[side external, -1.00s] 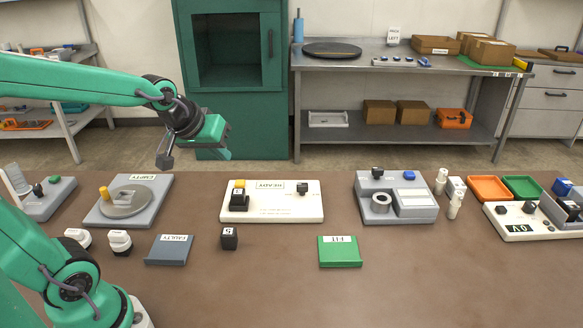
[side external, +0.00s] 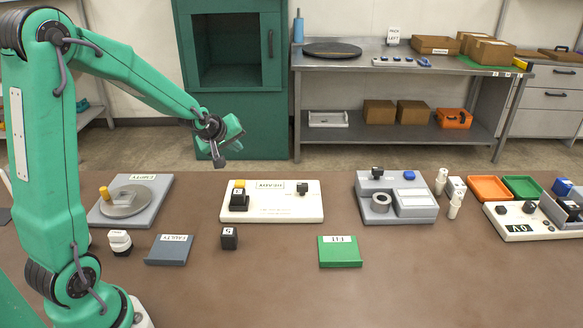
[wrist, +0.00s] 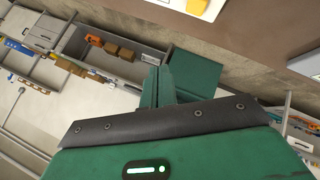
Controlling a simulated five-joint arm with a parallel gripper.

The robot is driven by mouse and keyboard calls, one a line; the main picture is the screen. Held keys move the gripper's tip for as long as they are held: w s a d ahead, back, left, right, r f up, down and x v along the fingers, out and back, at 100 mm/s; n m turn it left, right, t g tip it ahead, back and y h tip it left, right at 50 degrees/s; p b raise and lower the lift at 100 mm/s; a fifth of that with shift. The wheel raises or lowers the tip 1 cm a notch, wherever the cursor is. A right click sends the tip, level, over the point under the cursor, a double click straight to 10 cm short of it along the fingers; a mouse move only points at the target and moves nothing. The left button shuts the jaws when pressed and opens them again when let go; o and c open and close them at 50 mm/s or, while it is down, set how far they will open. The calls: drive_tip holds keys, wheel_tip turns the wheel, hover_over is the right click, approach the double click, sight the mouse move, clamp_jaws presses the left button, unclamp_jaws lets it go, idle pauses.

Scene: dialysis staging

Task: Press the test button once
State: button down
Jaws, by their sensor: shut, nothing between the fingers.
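My gripper (side external: 218,160) is shut and empty. It hangs in the air above and behind the white panel (side external: 285,212), near its left end, apart from everything. The panel carries a label, a black block with a yellow top (side external: 239,184) at its left and a small black knob (side external: 302,188) at its right. A blue button (side external: 409,175) sits on the grey device (side external: 418,212) to the right. No readable marking shows which part is the test button. The wrist view shows my closed fingers (wrist: 157,85) and a yellow part (wrist: 205,5) at the top edge.
A grey base with a round plate (side external: 160,205) lies left of the panel. In front are a blue-grey FAULTY block (side external: 168,250), a black cube (side external: 229,240) and a green pad (side external: 340,252). White bottles (side external: 453,205) stand at the right. The front table is mostly clear.

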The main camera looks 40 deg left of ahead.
sight(238, 184)
drive_tip(key=shift+w+a+f+n, duration=0.2)
drive_tip(key=shift+a+f, duration=0.1)
drive_tip(key=shift+a, duration=0.1)
drive_tip(key=shift+w+a+f+n, duration=0.15)
drive_tip(key=shift+a+f+n, duration=0.1)
drive_tip(key=shift+a, duration=0.1)
drive_tip(key=shift+f, duration=0.1)
drive_tip(key=shift+f, duration=4.35)
drive_tip(key=shift+f, duration=0.9)
drive_tip(key=shift+r, duration=0.9)
drive_tip(key=shift+r, duration=0.1)
drive_tip(key=shift+r, duration=2.45)
